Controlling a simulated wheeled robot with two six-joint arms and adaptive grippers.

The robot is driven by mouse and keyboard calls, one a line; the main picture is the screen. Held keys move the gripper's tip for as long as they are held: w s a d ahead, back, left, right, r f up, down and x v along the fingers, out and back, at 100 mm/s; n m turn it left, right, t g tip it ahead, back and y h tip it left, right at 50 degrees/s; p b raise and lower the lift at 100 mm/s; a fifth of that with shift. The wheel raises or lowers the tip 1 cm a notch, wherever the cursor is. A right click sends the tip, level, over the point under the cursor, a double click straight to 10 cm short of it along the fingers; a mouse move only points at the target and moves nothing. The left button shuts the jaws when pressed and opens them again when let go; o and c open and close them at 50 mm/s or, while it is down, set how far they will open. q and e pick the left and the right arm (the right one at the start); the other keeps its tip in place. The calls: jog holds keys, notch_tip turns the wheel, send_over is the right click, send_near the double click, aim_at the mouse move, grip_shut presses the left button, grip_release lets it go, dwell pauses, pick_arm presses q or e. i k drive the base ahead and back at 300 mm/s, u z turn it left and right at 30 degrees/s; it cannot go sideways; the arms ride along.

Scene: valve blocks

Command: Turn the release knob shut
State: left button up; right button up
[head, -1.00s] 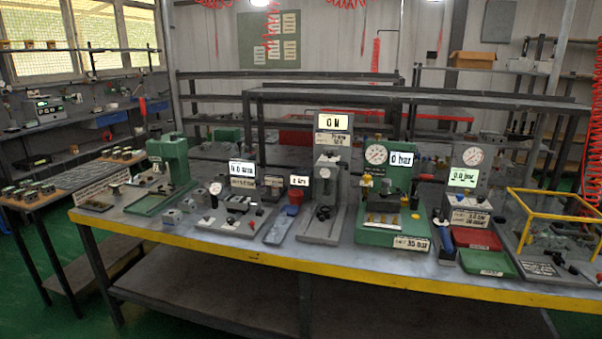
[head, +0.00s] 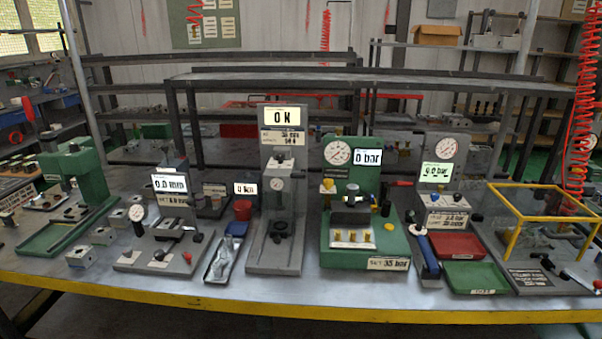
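No thing in view is clearly marked as the release knob, and I cannot tell which part it is. The green test stand (head: 312,245) carries a round gauge (head: 337,153), a "0 bar" display (head: 367,157) and a "SET 35 bar" plate (head: 388,263). Neither gripper is in view.
Red (head: 465,245) and green trays (head: 476,278) lie before the pump unit. A yellow frame (head: 545,217) stands at the right. A grey press with an "0 N" display (head: 281,117) and other stations fill the left. The bench's yellow front edge (head: 300,313) is close.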

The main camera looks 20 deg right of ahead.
aim_at(329, 182)
jog(key=z, duration=0.4)
jog(key=i, duration=0.8)
jog(key=z, duration=0.85)
